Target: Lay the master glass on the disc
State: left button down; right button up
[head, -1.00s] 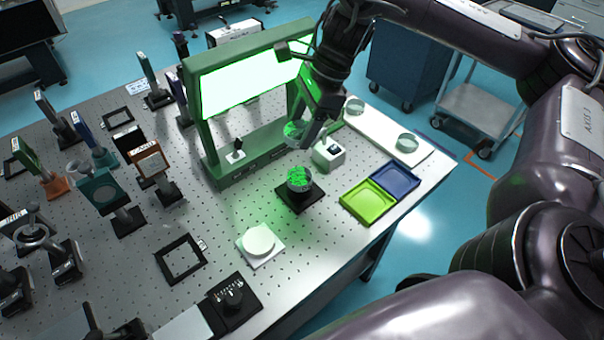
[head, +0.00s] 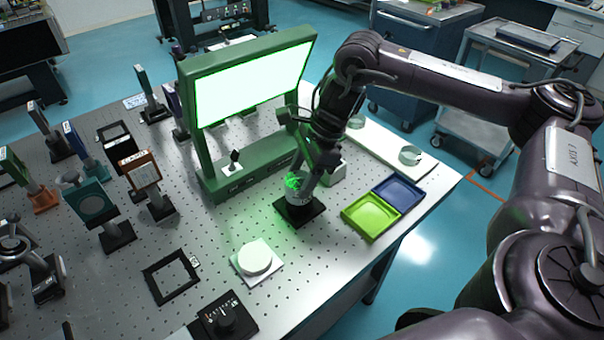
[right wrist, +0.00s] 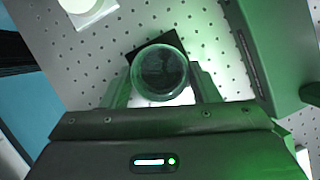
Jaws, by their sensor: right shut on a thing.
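My right gripper (head: 309,183) is shut on the master glass, a clear round glass (right wrist: 160,72) seen between its fingers in the right wrist view. In the head view the gripper is low over the small round pedestal on a black square base (head: 287,209). The disc (head: 293,182) on top glows green and is partly hidden by the fingers and glass. The black base also shows behind the glass in the right wrist view (right wrist: 142,52). I cannot tell whether the glass touches the disc. My left gripper is not in view.
A green-framed light panel (head: 250,85) stands close behind. A green tray (head: 370,218) and a blue tray (head: 399,192) lie to the right. A white round pad (head: 255,258) lies in front. A white board (head: 385,148) holds glass pieces. Mounted optics crowd the left.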

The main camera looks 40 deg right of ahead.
jog(key=shift+f, duration=0.15)
jog(key=o, duration=1.1)
jog(key=shift+r, duration=0.3)
jog(key=shift+v, duration=1.2)
jog(key=p+v, duration=0.6)
jog(key=v, duration=0.3)
jog(key=shift+d+r+p, duration=0.1)
jog(key=shift+d+p, duration=0.05)
jog(key=shift+p, duration=0.15)
